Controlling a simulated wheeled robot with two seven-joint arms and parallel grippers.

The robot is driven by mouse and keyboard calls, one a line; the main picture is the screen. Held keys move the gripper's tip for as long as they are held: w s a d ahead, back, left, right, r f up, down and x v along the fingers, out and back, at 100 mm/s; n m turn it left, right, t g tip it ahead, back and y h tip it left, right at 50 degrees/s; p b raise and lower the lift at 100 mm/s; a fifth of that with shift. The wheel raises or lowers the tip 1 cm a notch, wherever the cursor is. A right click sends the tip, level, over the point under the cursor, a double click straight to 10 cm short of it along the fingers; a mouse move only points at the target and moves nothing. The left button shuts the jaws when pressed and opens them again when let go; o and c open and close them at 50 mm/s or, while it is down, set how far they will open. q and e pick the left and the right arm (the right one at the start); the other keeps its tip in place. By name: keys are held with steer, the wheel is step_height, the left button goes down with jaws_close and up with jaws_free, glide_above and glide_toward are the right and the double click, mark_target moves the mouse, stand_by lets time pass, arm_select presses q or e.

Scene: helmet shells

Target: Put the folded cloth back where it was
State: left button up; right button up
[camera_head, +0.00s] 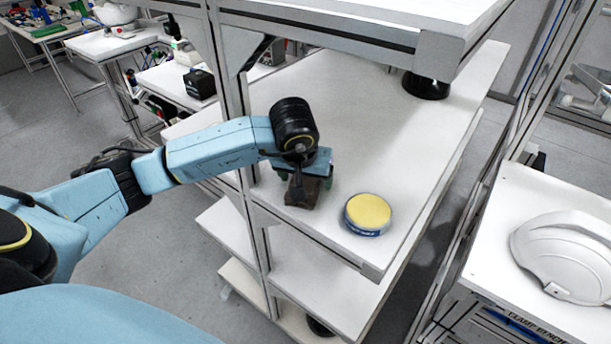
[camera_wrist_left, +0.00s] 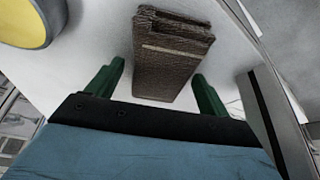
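The folded cloth is a small dark brown bundle (camera_head: 305,194) at the left edge of the white shelf, beneath my left gripper (camera_head: 303,178). In the left wrist view the folded cloth (camera_wrist_left: 170,60) lies between the green fingers of my left gripper (camera_wrist_left: 158,70). The fingers are spread, with a visible gap on each side of the cloth. The cloth appears to rest on the white surface. A light stripe crosses it. My right gripper is not in view.
A round tin with a yellow top (camera_head: 368,213) stands just right of the cloth; the wrist view also shows this tin (camera_wrist_left: 28,22). A shelf post (camera_head: 232,100) rises left of the gripper. A black round object (camera_head: 427,86) stands farther back. A white helmet shell (camera_head: 566,255) sits on the right bench.

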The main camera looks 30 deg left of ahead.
arm_select(q)
steer(key=shift+r, duration=0.1)
steer(key=shift+r, duration=0.35)
steer(key=v, duration=1.1)
steer(key=shift+s+r, duration=0.15)
steer(key=shift+s, duration=0.1)
steer(key=shift+d, duration=0.1)
